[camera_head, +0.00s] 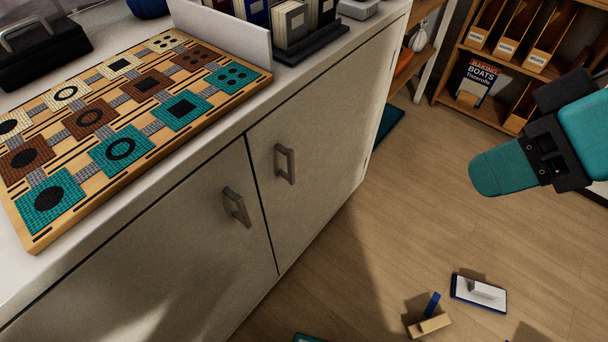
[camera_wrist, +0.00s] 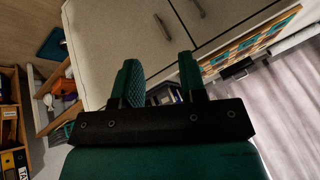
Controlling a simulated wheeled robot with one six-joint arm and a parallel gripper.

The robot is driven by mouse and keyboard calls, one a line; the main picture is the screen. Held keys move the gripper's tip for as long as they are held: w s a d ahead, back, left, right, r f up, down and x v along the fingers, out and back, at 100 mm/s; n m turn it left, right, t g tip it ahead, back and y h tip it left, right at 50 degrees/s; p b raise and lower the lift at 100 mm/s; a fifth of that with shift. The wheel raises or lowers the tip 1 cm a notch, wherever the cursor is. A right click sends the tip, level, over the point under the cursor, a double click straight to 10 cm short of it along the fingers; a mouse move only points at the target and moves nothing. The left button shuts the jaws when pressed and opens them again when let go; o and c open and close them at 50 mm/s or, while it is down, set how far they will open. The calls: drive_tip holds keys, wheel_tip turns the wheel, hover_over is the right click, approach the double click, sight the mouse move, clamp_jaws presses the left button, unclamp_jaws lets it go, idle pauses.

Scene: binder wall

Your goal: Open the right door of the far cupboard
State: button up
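A pale cupboard stands under the worktop, with two doors that look shut. Its right door (camera_head: 325,140) has a metal handle (camera_head: 284,163) near the seam between the doors. Its left door (camera_head: 150,265) has a similar handle (camera_head: 236,206). No other cupboard shows in the head view. My gripper (camera_head: 482,172) is to the right of the cupboard, well apart from the handles. In the wrist view, its two teal fingers (camera_wrist: 157,62) are spread with nothing between them. The right door handle (camera_wrist: 160,24) shows beyond the fingers; the left one (camera_wrist: 198,8) is near the top edge.
A wooden shelf (camera_head: 448,98) with a book and labelled files is at the back right.

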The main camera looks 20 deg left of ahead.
drive_tip(key=w+a+f+n+t+y+b, duration=0.1)
drive_tip(key=w+a+f+n+y+b, duration=0.2)
drive_tip(key=f+b, duration=0.55)
drive_tip(key=a+f+n+t+y+b, duration=0.15)
drive_tip(key=a+f+b, duration=0.25)
drive_tip(key=f+b, duration=0.4)
drive_tip(key=t+y+b, duration=0.4)
drive_tip(key=y+b, duration=0.2)
drive_tip(key=b, duration=1.3)
approach(293, 165)
drive_tip(key=shift+g, duration=0.25)
drive_tip(key=p+x, duration=0.2)
drive_tip(key=x, duration=0.8)
drive_tip(key=shift+w+a+r, duration=0.15)
drive_tip(key=shift+w+a, duration=0.05)
drive_tip(key=shift+w, duration=0.05)
clamp_jaws()
